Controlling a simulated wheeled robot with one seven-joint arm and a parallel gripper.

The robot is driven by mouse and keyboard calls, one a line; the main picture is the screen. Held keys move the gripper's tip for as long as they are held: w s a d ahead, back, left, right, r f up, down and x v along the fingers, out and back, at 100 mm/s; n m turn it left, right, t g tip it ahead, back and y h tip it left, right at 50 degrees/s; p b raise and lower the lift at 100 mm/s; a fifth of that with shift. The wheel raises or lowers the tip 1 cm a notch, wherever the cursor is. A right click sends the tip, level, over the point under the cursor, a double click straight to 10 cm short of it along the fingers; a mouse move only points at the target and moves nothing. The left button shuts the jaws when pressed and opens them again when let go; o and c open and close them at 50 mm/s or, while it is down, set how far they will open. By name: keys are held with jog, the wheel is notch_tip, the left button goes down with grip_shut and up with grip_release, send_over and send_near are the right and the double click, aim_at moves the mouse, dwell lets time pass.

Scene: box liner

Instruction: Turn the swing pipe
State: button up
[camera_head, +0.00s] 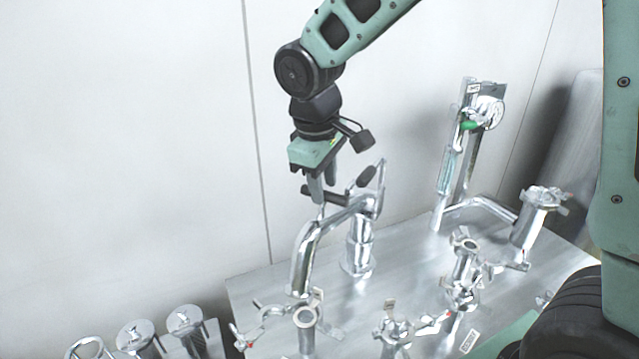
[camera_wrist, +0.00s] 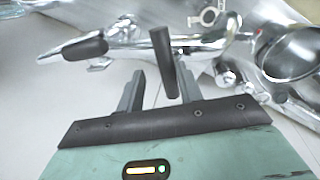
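The swing pipe (camera_head: 314,240) is a shiny bent metal pipe on an upright post (camera_head: 357,249) on the metal table. Near its top are two black handles, one (camera_head: 366,176) tilted at the right and one beside my fingertips. My gripper (camera_head: 322,196) points down at the pipe's upper bend. In the wrist view the two grey fingers (camera_wrist: 158,88) stand apart. A black handle (camera_wrist: 163,48) reaches down between them, with a gap showing on its left. The other handle (camera_wrist: 85,48) lies farther left. Whether a finger touches the handle is unclear.
The metal table (camera_head: 400,290) carries several other fittings. A clamped port (camera_head: 305,316) stands below the pipe's lower end, and another (camera_head: 465,262) stands to the right. A tall gauge column (camera_head: 462,150) is behind. Lidded metal cylinders (camera_head: 185,320) stand at lower left.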

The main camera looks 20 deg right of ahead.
jog(key=shift+o, duration=0.3)
jog(key=shift+w+d+f, duration=0.1)
jog(key=shift+d+f, duration=0.05)
jog(key=shift+d, duration=0.05)
jog(key=shift+a, duration=0.2)
jog(key=shift+r, duration=0.2)
jog(key=b+v, duration=0.3)
jog(key=v, duration=1.4)
